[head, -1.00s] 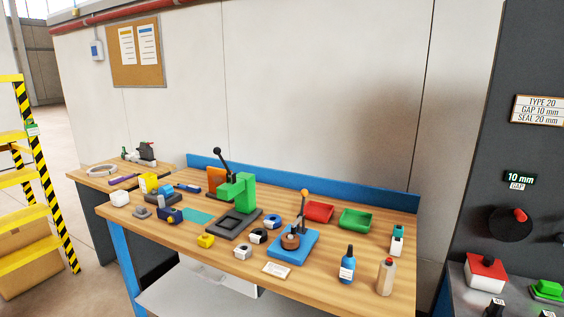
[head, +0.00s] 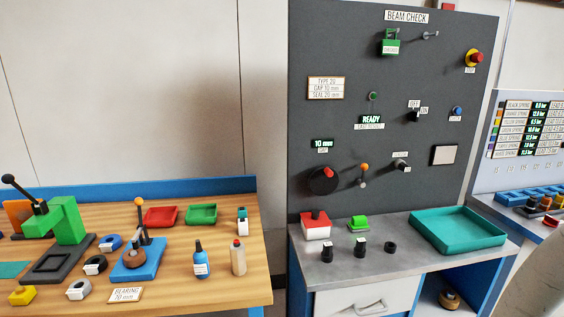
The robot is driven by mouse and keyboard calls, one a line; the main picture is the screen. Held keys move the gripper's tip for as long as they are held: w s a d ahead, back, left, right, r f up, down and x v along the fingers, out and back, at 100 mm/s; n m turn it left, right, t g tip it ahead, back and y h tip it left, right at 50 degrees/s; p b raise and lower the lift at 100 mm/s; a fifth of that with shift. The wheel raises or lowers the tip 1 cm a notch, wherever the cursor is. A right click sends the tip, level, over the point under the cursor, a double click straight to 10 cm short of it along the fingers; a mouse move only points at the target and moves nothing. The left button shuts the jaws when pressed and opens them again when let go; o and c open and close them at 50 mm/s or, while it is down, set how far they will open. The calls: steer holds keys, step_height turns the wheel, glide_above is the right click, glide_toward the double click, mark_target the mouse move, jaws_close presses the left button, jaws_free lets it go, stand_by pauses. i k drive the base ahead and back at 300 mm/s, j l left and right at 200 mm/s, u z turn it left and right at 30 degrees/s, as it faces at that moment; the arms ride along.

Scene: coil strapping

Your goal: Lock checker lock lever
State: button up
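The checker is the dark upright panel (head: 340,120) headed "BEAM CHECK". A small lever with an orange knob (head: 364,168) stands on it, right of a black dial (head: 323,180) with a red mark. The lever points up, knob at the top. Another small dark switch (head: 401,165) sits to its right under a label too small to read. No label clearly names the lock lever, and I cannot tell if it is locked. A display (head: 322,144) reads "10 mm GAP", and another (head: 371,120) reads "READY".
A wooden workbench (head: 215,285) with tools stands left. A pale rounded shape blocks the lower right corner.

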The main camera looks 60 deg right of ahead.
mark_target(364, 167)
steer(key=z, duration=1.7)
